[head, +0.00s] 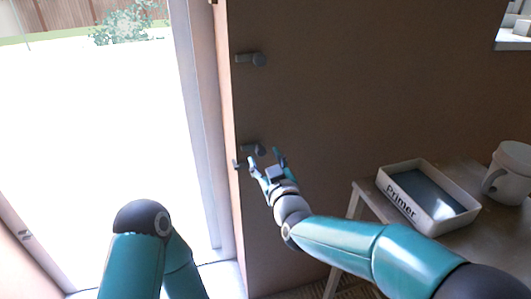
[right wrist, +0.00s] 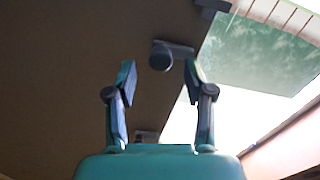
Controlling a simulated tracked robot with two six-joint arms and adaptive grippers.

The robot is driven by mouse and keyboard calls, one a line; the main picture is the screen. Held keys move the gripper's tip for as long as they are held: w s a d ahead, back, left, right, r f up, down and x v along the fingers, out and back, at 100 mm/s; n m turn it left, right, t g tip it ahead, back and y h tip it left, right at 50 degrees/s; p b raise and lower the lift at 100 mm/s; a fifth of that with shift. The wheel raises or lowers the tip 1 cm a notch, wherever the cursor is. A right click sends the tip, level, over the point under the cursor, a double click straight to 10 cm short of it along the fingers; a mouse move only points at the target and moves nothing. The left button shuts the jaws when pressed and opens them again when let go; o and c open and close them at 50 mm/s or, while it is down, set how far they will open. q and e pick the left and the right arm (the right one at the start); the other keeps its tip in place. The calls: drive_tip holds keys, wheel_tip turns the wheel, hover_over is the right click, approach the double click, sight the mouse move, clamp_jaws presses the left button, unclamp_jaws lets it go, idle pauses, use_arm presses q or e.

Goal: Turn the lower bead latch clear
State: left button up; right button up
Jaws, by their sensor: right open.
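The lower bead latch (head: 252,149) is a small grey bar with a round knob on the brown wall beside the bright opening. Its bar lies about level, pointing from the knob toward the opening edge. My right gripper (head: 265,157) is open just below and in front of it. In the right wrist view the latch knob (right wrist: 162,57) shows between and beyond the open fingertips (right wrist: 160,70); no contact is visible. The upper bead latch (head: 252,59) sits higher on the same edge, also about level. My left arm shows at lower left; its gripper is out of view.
A small grey fitting (head: 238,164) sits on the wall edge just below the lower latch. A bench (head: 462,240) at right holds a tray marked Primer (head: 404,203) and a white mug-like pot (head: 509,172). Wall between latches is clear.

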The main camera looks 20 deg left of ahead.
sight(262, 153)
drive_tip(key=shift+x, duration=1.6)
drive_tip(key=shift+c, duration=0.3)
